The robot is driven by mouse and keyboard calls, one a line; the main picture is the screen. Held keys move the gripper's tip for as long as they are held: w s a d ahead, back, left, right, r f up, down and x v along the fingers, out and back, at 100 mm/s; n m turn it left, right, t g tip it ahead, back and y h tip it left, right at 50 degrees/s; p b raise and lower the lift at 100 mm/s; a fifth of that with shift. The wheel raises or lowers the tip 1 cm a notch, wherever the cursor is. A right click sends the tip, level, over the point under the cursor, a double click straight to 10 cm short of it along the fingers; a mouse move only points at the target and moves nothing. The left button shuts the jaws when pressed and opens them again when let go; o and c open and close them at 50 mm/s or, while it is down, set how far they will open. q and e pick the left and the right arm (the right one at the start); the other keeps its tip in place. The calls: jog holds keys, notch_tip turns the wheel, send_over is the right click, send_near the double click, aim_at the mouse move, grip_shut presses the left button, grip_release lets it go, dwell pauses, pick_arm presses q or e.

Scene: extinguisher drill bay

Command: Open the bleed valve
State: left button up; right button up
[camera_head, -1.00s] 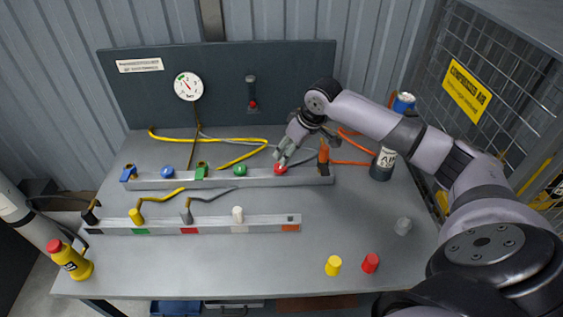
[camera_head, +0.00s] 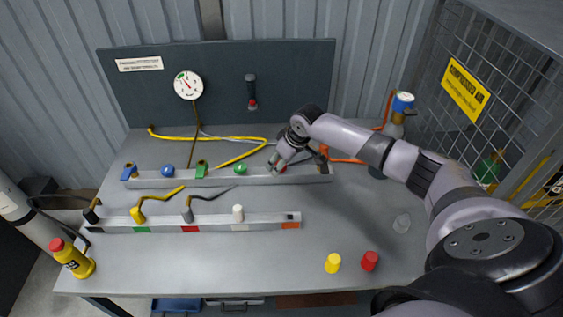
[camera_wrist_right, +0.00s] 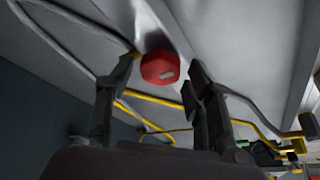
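A red knob (camera_head: 282,169) sits near the right end of the back metal rail (camera_head: 225,180), mostly hidden by my right gripper (camera_head: 277,163). In the right wrist view the red knob (camera_wrist_right: 160,67) lies between the spread fingertips of my right gripper (camera_wrist_right: 160,78), with gaps on both sides. The gripper is open and does not visibly touch the knob. No label naming the bleed valve is readable. A round gauge (camera_head: 188,86) hangs on the dark back panel. My left gripper is not in view.
The back rail also carries blue and green fittings, including a green knob (camera_head: 240,168). A front rail (camera_head: 262,223) carries hoses and a white plug (camera_head: 238,213). Yellow (camera_head: 333,263) and red (camera_head: 370,261) caps stand at the front right. A wire cage (camera_head: 480,90) bounds the right side.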

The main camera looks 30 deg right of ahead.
jog(key=c, duration=0.9)
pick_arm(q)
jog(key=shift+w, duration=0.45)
pick_arm(e)
jog(key=shift+c, duration=0.2)
